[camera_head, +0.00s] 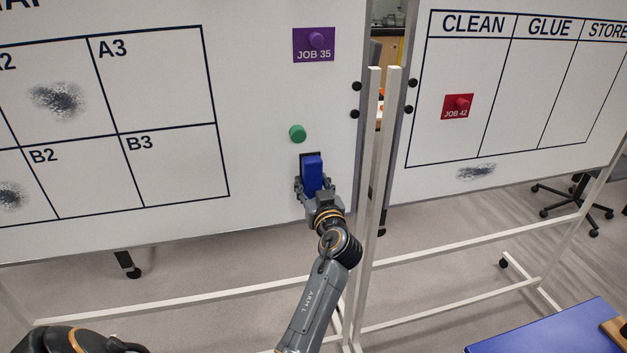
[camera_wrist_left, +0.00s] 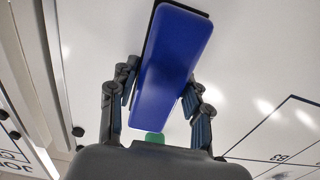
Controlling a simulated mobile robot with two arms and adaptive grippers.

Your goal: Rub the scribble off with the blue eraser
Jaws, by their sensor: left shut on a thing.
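The blue eraser (camera_head: 312,172) is at the lower right of the left whiteboard, its dark felt side toward the board. My left gripper (camera_head: 313,187) is shut on it, one finger on each side. In the left wrist view the eraser (camera_wrist_left: 176,62) stands between the fingers, with its dark edge at the board; I cannot tell whether it touches. Dark grey smudged scribbles show in cell A2 (camera_head: 57,100), at the left edge below it (camera_head: 10,195), and under the table on the right whiteboard (camera_head: 476,171). My right gripper is not in view.
A green magnet (camera_head: 297,132) is just above the eraser. A purple JOB 35 card (camera_head: 314,45) is higher up. A red JOB 42 card (camera_head: 457,106) is on the right board. Pale frame posts (camera_head: 391,130) stand between the boards. A blue-topped table (camera_head: 560,330) is at lower right.

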